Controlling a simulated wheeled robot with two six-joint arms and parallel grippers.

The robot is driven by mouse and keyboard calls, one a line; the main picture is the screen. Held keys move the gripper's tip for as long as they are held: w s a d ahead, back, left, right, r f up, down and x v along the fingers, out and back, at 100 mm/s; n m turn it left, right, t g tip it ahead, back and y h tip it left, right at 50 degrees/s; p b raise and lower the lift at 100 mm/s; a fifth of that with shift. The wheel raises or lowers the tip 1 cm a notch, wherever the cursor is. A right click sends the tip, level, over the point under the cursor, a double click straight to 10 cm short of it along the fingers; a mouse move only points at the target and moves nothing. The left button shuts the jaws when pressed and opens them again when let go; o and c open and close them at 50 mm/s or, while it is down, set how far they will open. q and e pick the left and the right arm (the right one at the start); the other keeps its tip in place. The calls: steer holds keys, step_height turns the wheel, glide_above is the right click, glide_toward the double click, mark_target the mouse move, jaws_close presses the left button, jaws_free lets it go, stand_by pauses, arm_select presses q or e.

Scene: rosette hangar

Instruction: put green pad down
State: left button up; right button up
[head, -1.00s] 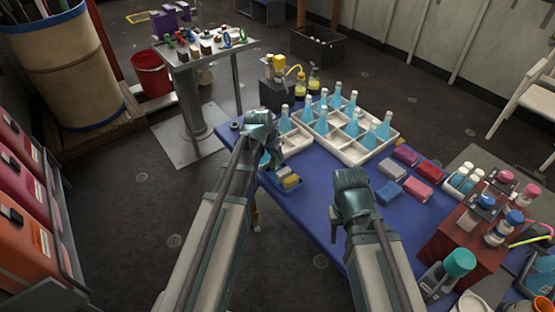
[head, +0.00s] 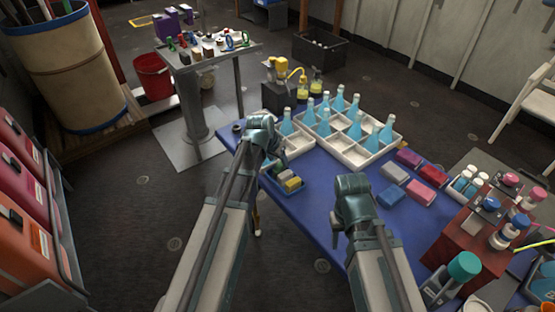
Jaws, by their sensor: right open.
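A small blue tray (head: 303,187) lies at the left edge of the blue table and holds several small pads, with yellow and pale grey ones (head: 290,181) showing. I cannot make out a green pad for certain. My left gripper (head: 271,163) is over the tray's far left side, pointing down. Its fingertips are mostly hidden by its own wrist, so I cannot see whether it holds anything. My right gripper (head: 343,217) is open, over the table's near part, right of the tray. It is apart from the pads on the table.
White divided trays (head: 345,152) with blue bottles (head: 323,121) stand behind the grippers. Purple (head: 408,158), red (head: 434,174), grey, pink and blue pads lie right of centre. A red-brown rack (head: 463,237) with jars stands at right. Bare table lies between the grippers.

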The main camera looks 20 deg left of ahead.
arm_select(q)
steer(key=shift+r, duration=0.1)
arm_select(e)
steer(key=shift+r, duration=0.15)
arm_select(q)
steer(key=shift+r+p, duration=0.55)
steer(key=shift+p, duration=0.1)
arm_select(e)
steer(key=shift+r, duration=0.5)
arm_select(q)
steer(key=p+v, duration=1.1)
steer(key=v, duration=0.1)
steer(key=s+d+f+g+y, duration=0.1)
steer(key=s+d+g, duration=0.1)
steer(key=s+d, duration=0.5)
steer(key=s+d+f+g+y, duration=0.1)
steer(key=s+d+g, duration=0.2)
steer(key=s+d, duration=0.4)
steer(key=s, duration=0.5)
steer(key=shift+d+m+y, duration=0.4)
arm_select(e)
step_height(320, 180, up, 11)
arm_select(q)
steer(key=shift+s, duration=0.1)
